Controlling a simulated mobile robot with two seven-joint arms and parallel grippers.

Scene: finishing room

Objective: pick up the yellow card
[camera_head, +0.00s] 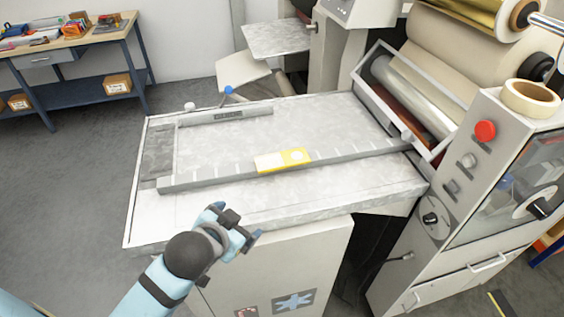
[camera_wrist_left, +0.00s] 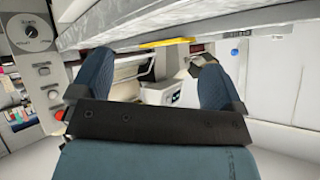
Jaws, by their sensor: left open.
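In the left wrist view, the card (camera_wrist_left: 167,42) shows only as a thin yellow strip beyond the fingers. My left gripper (camera_head: 240,229) is in front of the table's near edge, to the left of and nearer than the card, not touching it. It is open and empty; both fingers show spread apart in the left wrist view (camera_wrist_left: 152,68). My right gripper is in neither view.
The feed table (camera_head: 330,188) is mostly clear around the card. A second bar (camera_head: 228,115) lies along its back. The laminating machine's rollers (camera_head: 410,90) and control cabinet (camera_head: 450,190) stand at the right. A workbench (camera_head: 70,38) is at the far left.

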